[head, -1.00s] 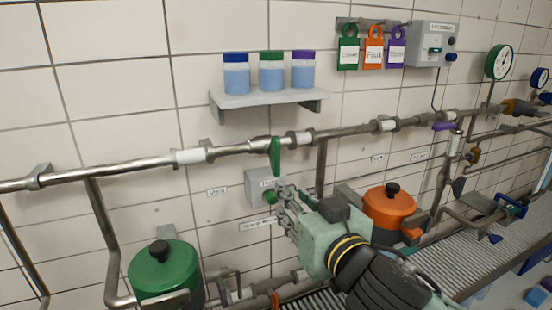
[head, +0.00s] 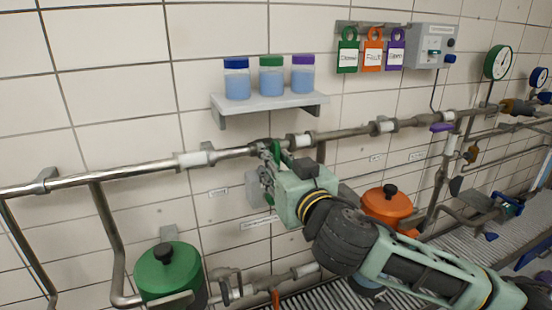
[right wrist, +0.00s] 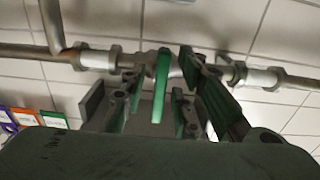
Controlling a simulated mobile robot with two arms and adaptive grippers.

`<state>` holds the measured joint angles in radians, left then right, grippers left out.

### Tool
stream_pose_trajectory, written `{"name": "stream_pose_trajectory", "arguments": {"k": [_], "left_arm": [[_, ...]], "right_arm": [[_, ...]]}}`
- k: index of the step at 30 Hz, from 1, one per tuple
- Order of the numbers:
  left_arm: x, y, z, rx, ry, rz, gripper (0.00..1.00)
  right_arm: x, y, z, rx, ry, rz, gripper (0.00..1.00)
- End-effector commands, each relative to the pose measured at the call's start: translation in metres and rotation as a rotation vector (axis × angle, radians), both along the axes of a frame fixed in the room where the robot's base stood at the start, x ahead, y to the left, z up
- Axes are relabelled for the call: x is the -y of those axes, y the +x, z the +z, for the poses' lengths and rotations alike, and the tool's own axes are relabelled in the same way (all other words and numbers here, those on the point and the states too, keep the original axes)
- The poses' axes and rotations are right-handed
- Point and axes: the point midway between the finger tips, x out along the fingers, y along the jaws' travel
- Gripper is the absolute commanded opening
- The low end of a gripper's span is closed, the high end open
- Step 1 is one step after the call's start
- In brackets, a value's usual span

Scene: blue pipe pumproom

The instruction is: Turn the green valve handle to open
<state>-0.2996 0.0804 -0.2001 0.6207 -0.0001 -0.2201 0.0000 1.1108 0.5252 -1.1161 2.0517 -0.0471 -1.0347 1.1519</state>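The green valve handle (head: 277,152) hangs down from the grey valve on the wall pipe. My right gripper (head: 267,165) is up at the handle in the head view and hides part of it. In the right wrist view the green handle (right wrist: 161,85) stands between the spread fingers of the right gripper (right wrist: 165,100). The fingers look open, with a gap on each side of the handle. The left gripper is not in view.
The pipe (head: 130,174) runs along the tiled wall. A shelf (head: 270,103) with three jars is just above the valve. A grey box (head: 254,190) is below it. A green pot (head: 168,272) and an orange pot (head: 386,205) stand lower down.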

Motion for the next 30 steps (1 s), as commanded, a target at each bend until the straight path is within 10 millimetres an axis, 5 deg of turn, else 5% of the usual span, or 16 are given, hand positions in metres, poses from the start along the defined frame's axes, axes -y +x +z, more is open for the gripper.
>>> {"name": "stream_pose_trajectory", "arguments": {"k": [6,16,30], "left_arm": [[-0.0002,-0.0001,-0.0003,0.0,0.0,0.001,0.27],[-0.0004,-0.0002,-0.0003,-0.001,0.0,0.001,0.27],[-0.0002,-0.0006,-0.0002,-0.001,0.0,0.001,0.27]], "right_arm": [[-0.0002,0.0002,-0.0002,0.0,0.0,0.0,0.28],[0.0001,0.0001,-0.0001,0.0,0.0,0.0,0.0],[0.0002,0.0001,-0.0004,0.011,-0.027,0.0,0.0]]}}
